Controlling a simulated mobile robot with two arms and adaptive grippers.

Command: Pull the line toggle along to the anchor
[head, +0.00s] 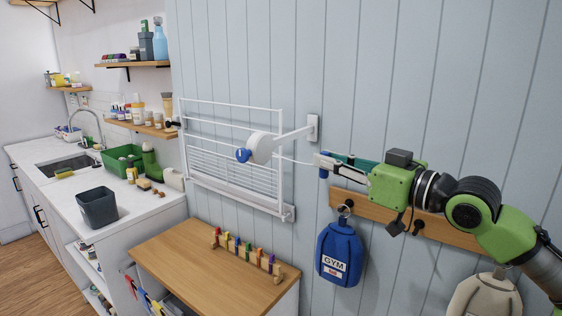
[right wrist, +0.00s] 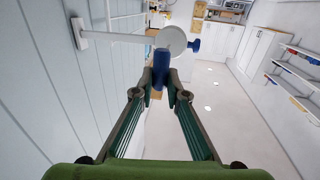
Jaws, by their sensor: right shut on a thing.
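The blue line toggle (head: 323,173) is between the fingertips of my right gripper (head: 325,163), which is shut on it. In the right wrist view the toggle (right wrist: 160,67) stands between the two fingertips (right wrist: 162,92). A thin white line runs from the toggle left to a white round reel (head: 261,148), on an arm from a wall bracket (head: 313,127). The reel (right wrist: 171,41) has a blue knob (head: 243,155). The toggle is a short way right of the reel, clear of the wall. I cannot make out the anchor. My left gripper is not in view.
A white drying rack (head: 232,150) is on the wall left of the reel. Below my right arm, a wooden peg rail (head: 462,233) carries a blue gym bag (head: 340,252) and a pale bag (head: 484,297). A wooden top (head: 190,262) holds several coloured pegs.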

